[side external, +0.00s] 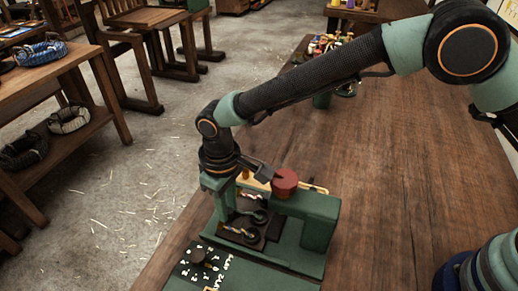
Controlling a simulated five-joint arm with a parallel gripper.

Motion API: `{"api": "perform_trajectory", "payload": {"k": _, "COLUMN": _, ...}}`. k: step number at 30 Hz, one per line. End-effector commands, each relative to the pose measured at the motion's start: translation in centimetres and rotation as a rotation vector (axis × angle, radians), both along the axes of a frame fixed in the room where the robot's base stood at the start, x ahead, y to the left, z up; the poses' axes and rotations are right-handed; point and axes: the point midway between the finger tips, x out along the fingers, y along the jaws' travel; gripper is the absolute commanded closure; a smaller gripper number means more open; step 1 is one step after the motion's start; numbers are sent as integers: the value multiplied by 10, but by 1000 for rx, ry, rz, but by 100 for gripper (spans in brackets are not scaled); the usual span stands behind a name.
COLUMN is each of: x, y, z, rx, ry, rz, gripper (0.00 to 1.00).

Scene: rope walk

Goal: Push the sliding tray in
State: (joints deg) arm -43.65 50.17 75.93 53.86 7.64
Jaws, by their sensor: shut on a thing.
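A green press-like stand (318,215) is at the front edge of the wooden table. The dark sliding tray (272,232) sits low in its opening, with round dark pieces and short coloured rope pieces on it. A red round knob (285,182) is on top of the stand beside a pale yellow bar (318,189). My gripper (238,182) points down at the left upper side of the stand, close to the bar. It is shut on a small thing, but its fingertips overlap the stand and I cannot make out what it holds.
Small coloured bottles (325,45) stand at the table's far end. The table (400,170) to the right is clear. Benches with rope coils (40,52) stand left.

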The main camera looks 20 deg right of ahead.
Motion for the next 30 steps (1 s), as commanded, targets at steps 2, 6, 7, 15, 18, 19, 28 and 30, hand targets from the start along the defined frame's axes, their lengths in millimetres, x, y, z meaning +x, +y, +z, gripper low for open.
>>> {"api": "perform_trajectory", "payload": {"k": 2, "x": 1, "y": 0, "z": 1, "rx": 1, "ry": -2, "rz": -2, "gripper": 100}}
{"api": "perform_trajectory", "payload": {"k": 6, "x": 1, "y": 0, "z": 1, "rx": 1, "ry": -2, "rz": -3, "gripper": 100}}
{"api": "perform_trajectory", "payload": {"k": 7, "x": 1, "y": 0, "z": 1, "rx": 1, "ry": -2, "rz": -3, "gripper": 100}}
{"api": "perform_trajectory", "payload": {"k": 15, "x": -10, "y": -12, "z": 3, "rx": 2, "ry": -2, "rz": -3, "gripper": 100}}
{"api": "perform_trajectory", "payload": {"k": 18, "x": -18, "y": -21, "z": 2, "rx": 2, "ry": -2, "rz": -3, "gripper": 100}}
{"api": "perform_trajectory", "payload": {"k": 19, "x": -21, "y": -23, "z": 2, "rx": 1, "ry": -2, "rz": -3, "gripper": 100}}
{"api": "perform_trajectory", "payload": {"k": 28, "x": -33, "y": -36, "z": 2, "rx": 1, "ry": -2, "rz": -4, "gripper": 100}}
{"api": "perform_trajectory", "payload": {"k": 30, "x": -34, "y": -36, "z": 2, "rx": -1, "ry": 1, "rz": -4, "gripper": 100}}
